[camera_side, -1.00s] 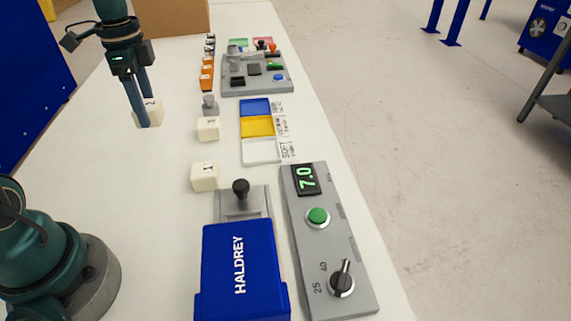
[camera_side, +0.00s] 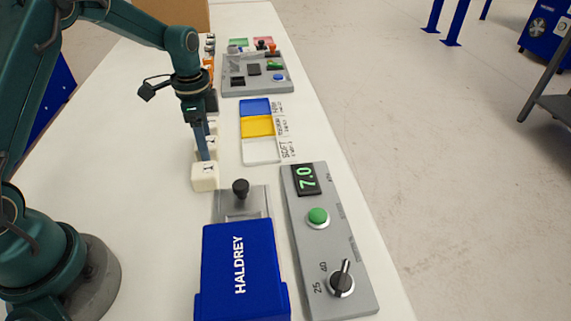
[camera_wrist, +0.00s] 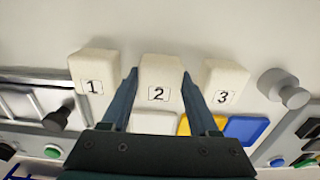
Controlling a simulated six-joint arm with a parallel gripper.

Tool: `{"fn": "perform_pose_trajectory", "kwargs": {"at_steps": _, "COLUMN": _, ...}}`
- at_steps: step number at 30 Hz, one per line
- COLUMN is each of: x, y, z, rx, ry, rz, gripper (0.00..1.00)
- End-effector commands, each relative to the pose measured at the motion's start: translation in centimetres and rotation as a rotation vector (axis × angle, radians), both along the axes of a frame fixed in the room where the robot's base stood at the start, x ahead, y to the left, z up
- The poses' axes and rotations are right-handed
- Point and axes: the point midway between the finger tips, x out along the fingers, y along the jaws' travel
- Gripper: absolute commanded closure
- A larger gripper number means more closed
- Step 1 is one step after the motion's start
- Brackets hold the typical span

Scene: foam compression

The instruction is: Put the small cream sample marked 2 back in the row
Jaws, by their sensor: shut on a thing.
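My gripper (camera_side: 207,155) is shut on the small cream sample marked 2 (camera_wrist: 159,76), with one finger on each side of it in the wrist view. Sample 2 stands in line between the cream sample marked 1 (camera_wrist: 93,73), on its left, and the one marked 3 (camera_wrist: 225,82), on its right, with gaps between. In the side view sample 1 (camera_side: 204,179) is nearest the camera. My fingers partly hide sample 2 and sample 3 there. I cannot tell whether the base of sample 2 touches the white table.
A blue HALDREY machine (camera_side: 238,268) with a black-knobbed grey slide (camera_side: 241,205) stands in front. A control panel (camera_side: 330,240) reads 7.0. Blue, yellow and white pads (camera_side: 257,127) lie right of the row. A grey weight (camera_wrist: 285,88) stands beyond sample 3. The table's left is clear.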

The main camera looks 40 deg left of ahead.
Motion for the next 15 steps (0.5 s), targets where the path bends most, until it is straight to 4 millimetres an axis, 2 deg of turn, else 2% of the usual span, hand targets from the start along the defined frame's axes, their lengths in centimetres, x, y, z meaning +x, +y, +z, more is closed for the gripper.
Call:
{"fn": "perform_pose_trajectory", "kwargs": {"at_steps": 9, "x": -0.03, "y": 0.01, "z": -0.33, "rx": 0.0, "ry": 0.001, "rz": 0.0, "gripper": 0.91}}
{"fn": "perform_pose_trajectory", "kwargs": {"at_steps": 10, "x": -0.01, "y": 0.01, "z": -0.28, "rx": -0.001, "ry": 0.001, "rz": 0.0, "gripper": 0.28}}
{"fn": "perform_pose_trajectory", "kwargs": {"at_steps": 11, "x": -0.01, "y": 0.01, "z": -0.27, "rx": -0.001, "ry": 0.001, "rz": 0.0, "gripper": 0.16}}
{"fn": "perform_pose_trajectory", "kwargs": {"at_steps": 12, "x": -0.01, "y": 0.01, "z": -0.26, "rx": 0.0, "ry": 0.0, "rz": 0.0, "gripper": 0.09}}
{"fn": "perform_pose_trajectory", "kwargs": {"at_steps": 15, "x": -0.01, "y": 0.02, "z": -0.25, "rx": 0.0, "ry": 0.0, "rz": 0.0, "gripper": 0.09}}
